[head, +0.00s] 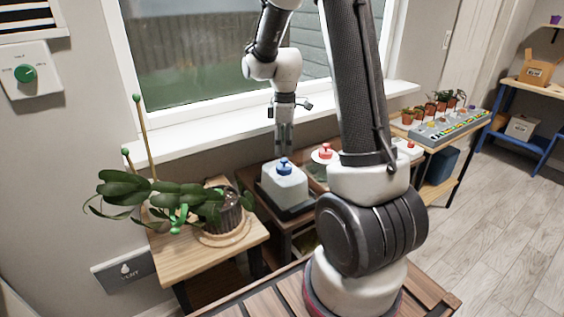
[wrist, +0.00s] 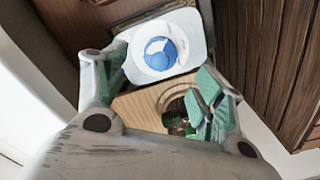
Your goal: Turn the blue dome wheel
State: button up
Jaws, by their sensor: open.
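The blue dome wheel (head: 284,166) is a small blue knob on top of a whitish, box-shaped dome (head: 286,187). The dome stands on a dark base between the plant table and a second dome. My gripper (head: 284,150) points down and is just above the wheel in the head view. In the wrist view the blue wheel (wrist: 160,53) shows from above as a round blue cap on the white lid, beyond my open fingers (wrist: 160,92). Nothing is between the fingers at the wheel, and they look apart from it.
A similar dome with a red wheel (head: 325,149) stands to the right, partly behind my arm. A potted orchid (head: 228,212) with broad leaves and stakes is on the wooden table (head: 262,236) at left. A window sill (head: 170,138) runs behind.

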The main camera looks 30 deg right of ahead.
aim_at(284, 159)
jog(key=shift+f+n, duration=0.1)
jog(key=shift+n, duration=0.2)
notch_tip(284, 159, down, 8)
jog(key=shift+r, duration=0.25)
jog(key=c, duration=1)
